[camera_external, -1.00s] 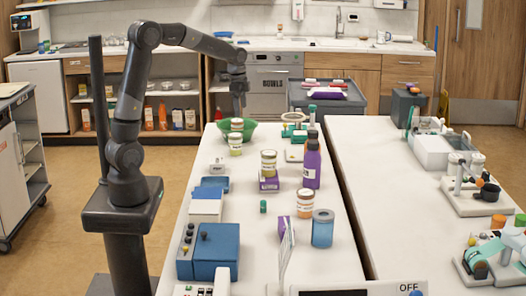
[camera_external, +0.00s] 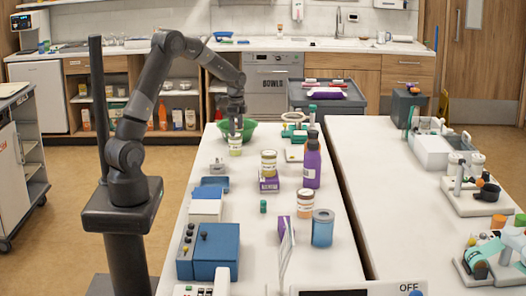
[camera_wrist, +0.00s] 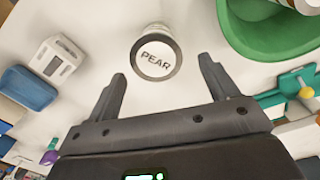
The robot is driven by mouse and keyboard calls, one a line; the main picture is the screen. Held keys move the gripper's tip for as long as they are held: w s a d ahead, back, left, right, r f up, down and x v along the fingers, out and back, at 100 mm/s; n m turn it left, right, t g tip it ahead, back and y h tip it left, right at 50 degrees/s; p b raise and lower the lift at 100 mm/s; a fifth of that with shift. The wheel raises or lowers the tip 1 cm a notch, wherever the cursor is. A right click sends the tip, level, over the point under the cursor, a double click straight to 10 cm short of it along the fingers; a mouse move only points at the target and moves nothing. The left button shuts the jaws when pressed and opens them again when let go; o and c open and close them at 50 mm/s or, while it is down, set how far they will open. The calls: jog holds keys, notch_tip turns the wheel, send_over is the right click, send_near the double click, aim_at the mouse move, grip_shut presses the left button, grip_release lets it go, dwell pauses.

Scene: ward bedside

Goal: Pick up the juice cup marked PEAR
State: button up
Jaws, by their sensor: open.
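The juice cup marked PEAR (camera_wrist: 156,57) stands upright on the white table, its round white lid and dark rim facing my wrist camera. In the external view the cup (camera_external: 235,148) is directly below my gripper. My gripper (camera_external: 236,128) is open and empty. In the wrist view its two fingers (camera_wrist: 163,72) point toward the cup from either side, with the cup lying between and slightly beyond the tips. I cannot tell the exact height gap.
A green bowl (camera_wrist: 232,30) stands close beside the cup. Another cup (camera_external: 269,158) sits on a purple box, with a purple bottle (camera_external: 312,165) to its right. A small grey-white device (camera_wrist: 57,58) and a blue tray (camera_wrist: 28,88) lie to the left.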

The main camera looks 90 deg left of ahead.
aim_at(235, 144)
jog(key=f, duration=0.4)
jog(key=shift+s+d+f, duration=0.1)
jog(key=shift+s+f, duration=0.05)
jog(key=shift+s, duration=0.15)
jog(key=shift+c, duration=0.2)
jog(key=c, duration=1.1)
